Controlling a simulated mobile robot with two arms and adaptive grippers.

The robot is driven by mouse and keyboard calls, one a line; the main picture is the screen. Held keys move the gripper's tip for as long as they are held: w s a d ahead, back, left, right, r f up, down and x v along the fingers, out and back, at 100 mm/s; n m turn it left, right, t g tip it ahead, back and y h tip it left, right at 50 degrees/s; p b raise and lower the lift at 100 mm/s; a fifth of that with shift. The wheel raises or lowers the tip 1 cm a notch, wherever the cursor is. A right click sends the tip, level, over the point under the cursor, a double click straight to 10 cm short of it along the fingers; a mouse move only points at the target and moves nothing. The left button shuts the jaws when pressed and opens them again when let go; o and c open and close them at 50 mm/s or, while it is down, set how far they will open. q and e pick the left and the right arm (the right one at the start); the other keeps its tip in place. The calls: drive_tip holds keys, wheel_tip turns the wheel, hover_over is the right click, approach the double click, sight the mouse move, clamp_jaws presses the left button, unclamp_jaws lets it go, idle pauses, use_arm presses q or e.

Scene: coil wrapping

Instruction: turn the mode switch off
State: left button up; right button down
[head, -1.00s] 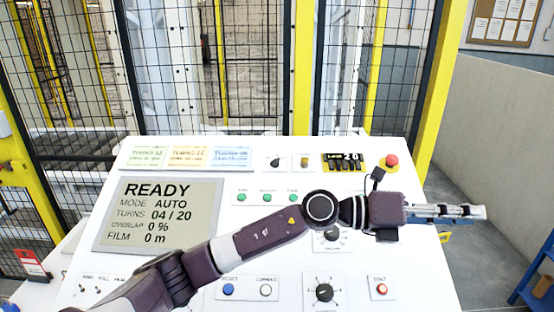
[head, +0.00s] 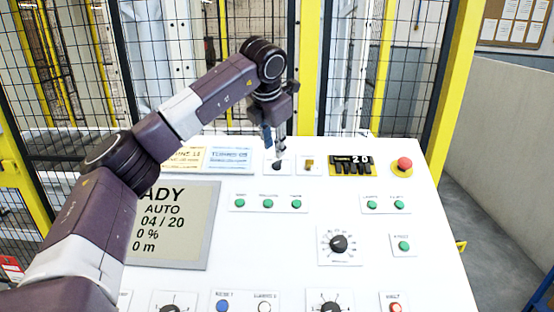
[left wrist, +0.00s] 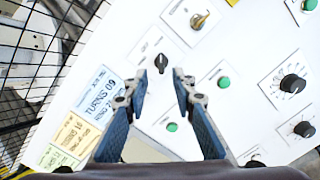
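A small black rotary switch (head: 277,165) sits on a white plate in the top row of the panel; its label is too small to read, so I cannot confirm that it is the mode switch. It also shows in the left wrist view (left wrist: 160,63), just beyond and between the fingertips. My left gripper (head: 275,146) points down over it. In the left wrist view my left gripper (left wrist: 160,82) has its two blue fingers apart with nothing between them. Whether they touch the switch is unclear. The display (head: 170,225), partly behind my left arm, reads AUTO. My right gripper is not in view.
A brass-coloured key switch (head: 309,162) sits close to the right of the black switch. Green buttons (head: 268,203) lie below. A mesh fence (head: 345,70) stands behind the panel.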

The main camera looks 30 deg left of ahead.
sight(277, 161)
use_arm(q)
drive_tip(key=p+x, duration=0.2)
drive_tip(key=x, duration=0.3)
drive_tip(key=shift+w+f, duration=0.1)
drive_tip(key=shift+f, duration=0.05)
drive_tip(key=shift+w+f, duration=0.3)
drive_tip(key=shift+f, duration=0.35)
clamp_jaws()
